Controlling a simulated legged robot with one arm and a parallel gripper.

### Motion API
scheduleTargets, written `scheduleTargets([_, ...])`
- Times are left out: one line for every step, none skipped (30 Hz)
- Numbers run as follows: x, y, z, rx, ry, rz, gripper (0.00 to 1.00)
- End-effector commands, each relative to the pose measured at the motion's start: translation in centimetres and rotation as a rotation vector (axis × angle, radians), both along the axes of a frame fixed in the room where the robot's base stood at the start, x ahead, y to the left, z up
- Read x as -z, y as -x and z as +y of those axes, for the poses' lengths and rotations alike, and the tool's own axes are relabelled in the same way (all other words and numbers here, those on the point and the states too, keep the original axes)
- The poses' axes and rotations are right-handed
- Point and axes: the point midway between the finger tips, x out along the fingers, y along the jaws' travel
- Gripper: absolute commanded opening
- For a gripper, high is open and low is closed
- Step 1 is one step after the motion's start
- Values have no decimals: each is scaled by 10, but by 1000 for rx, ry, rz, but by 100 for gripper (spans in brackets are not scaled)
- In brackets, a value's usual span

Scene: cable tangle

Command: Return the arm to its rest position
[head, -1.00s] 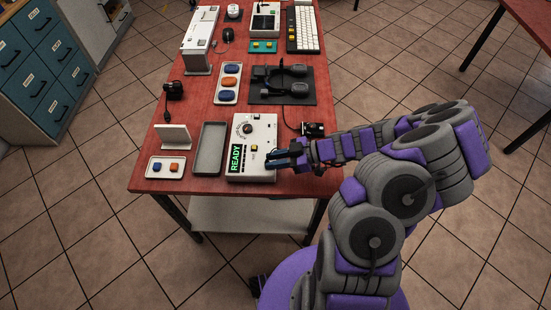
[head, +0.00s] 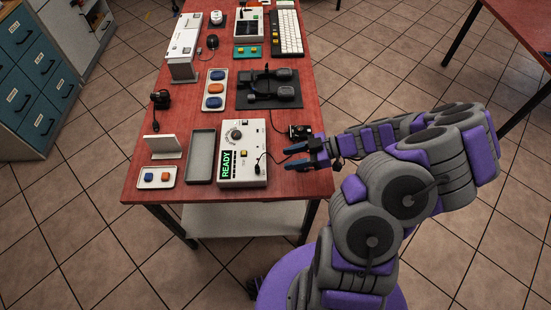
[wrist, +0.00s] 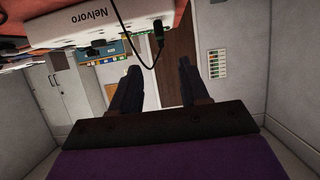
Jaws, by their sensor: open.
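My gripper (head: 292,157) is open and empty at the near right part of the red table, to the right of a white device with a green READY display (head: 227,164). A black cable (head: 272,157) runs at the device's right side, its end at the front part of the device top. In the wrist view my two dark fingers (wrist: 158,82) are spread apart with nothing between them. The white device, labelled Nelvoro (wrist: 92,17), and a hanging black cable end (wrist: 158,36) show above them.
A small black box (head: 299,131) sits just beyond my gripper.

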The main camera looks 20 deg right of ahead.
Motion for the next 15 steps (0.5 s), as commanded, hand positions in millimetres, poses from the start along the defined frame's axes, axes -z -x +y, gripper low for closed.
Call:
scheduleTargets([-5, 1, -12, 6, 5, -2, 45])
scheduleTargets([-8, 3, -18, 6, 4, -2, 45])
scheduleTargets([-11, 6, -24, 4, 2, -1, 45])
scheduleTargets([-14, 8, -30, 3, 2, -1, 45])
scheduleTargets([-15, 9, -36, 3, 4, -2, 45])
scheduleTargets([-18, 10, -43, 5, 5, 0, 45])
scheduleTargets([-20, 12, -47, 4, 5, 0, 45])
scheduleTargets([-22, 14, -51, 2, 4, 1, 45])
scheduleTargets([-24, 15, -56, 1, 3, 1, 45])
scheduleTargets([-25, 16, -59, 2, 3, 1, 45])
scheduleTargets([-26, 17, -62, 2, 3, 1, 45])
scheduleTargets([-27, 18, -66, 2, 3, 1, 45])
scheduleTargets([-28, 18, -68, 1, 3, 1, 45])
scheduleTargets([-29, 19, -70, 1, 2, 1, 45])
scheduleTargets([-30, 20, -71, 0, 2, 1, 45])
